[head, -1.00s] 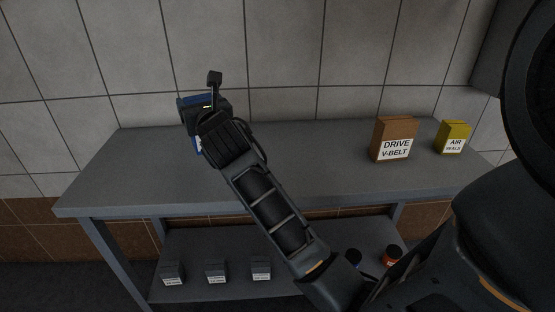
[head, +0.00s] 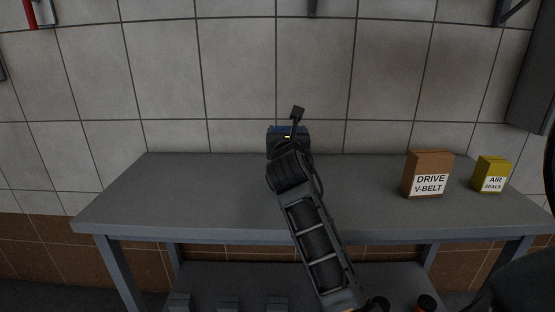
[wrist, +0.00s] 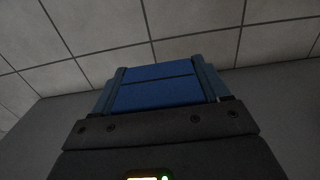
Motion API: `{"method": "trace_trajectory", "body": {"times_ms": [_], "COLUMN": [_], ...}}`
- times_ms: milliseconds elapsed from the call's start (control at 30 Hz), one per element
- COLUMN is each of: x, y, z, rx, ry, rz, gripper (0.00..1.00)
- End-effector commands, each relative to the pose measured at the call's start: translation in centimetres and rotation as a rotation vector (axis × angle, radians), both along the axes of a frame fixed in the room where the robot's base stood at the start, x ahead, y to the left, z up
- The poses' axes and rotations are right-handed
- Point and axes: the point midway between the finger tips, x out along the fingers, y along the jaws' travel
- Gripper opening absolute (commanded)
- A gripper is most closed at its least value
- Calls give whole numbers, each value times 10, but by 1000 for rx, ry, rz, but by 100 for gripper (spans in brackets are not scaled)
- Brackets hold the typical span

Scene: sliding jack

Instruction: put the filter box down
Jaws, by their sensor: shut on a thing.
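The filter box is a blue box (wrist: 158,88), held between the two fingers of my gripper (wrist: 160,84) in the wrist view. A thin dark seam runs across its face. In the head view only a strip of blue (head: 288,129) shows past my gripper (head: 288,138), which hides most of the box. My gripper is shut on the box over the back middle of the grey workbench (head: 210,195). I cannot tell whether the box touches the bench top.
A brown DRIVE V-BELT box (head: 428,174) and a yellow AIR SEALS box (head: 491,175) stand on the right of the bench. The bench's left half is clear. A tiled wall (head: 240,80) rises behind. Several small grey boxes (head: 228,303) sit on the lower shelf.

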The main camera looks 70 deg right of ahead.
Motion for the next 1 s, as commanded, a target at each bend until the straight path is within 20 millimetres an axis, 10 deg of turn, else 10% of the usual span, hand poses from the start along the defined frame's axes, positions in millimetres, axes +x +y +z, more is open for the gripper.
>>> {"method": "trace_trajectory", "body": {"times_ms": [267,1000], "x": [36,37], "y": [-1,-1], "z": [-21,-63], "rx": [-3,-1], "ry": [-1,-2], "rz": [0,1], "gripper": [35,35]}}
